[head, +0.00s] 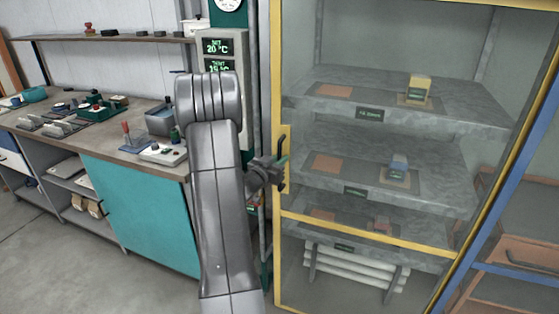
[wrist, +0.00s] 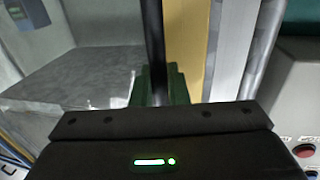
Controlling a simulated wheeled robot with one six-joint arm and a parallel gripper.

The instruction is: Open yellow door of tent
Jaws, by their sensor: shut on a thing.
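The tent's yellow door (head: 277,90) is a yellow frame around a clear panel. Its left edge stands beside a grey upright, with no clear gap visible in the head view. A dark vertical handle (wrist: 152,35) is on the yellow left stile, which shows in the wrist view (wrist: 189,45). My gripper (head: 279,168) is at the handle, at about the height of the middle shelf. It is shut on the handle, with green fingers around the bar in the wrist view. My arm hides part of the area left of the door.
Behind the panel are grey shelves (head: 470,115) with small blocks on mats. A control post (head: 217,57) with green displays stands left of the door. A workbench (head: 100,140) with a teal front is farther left. A blue-framed unit (head: 500,205) is at right.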

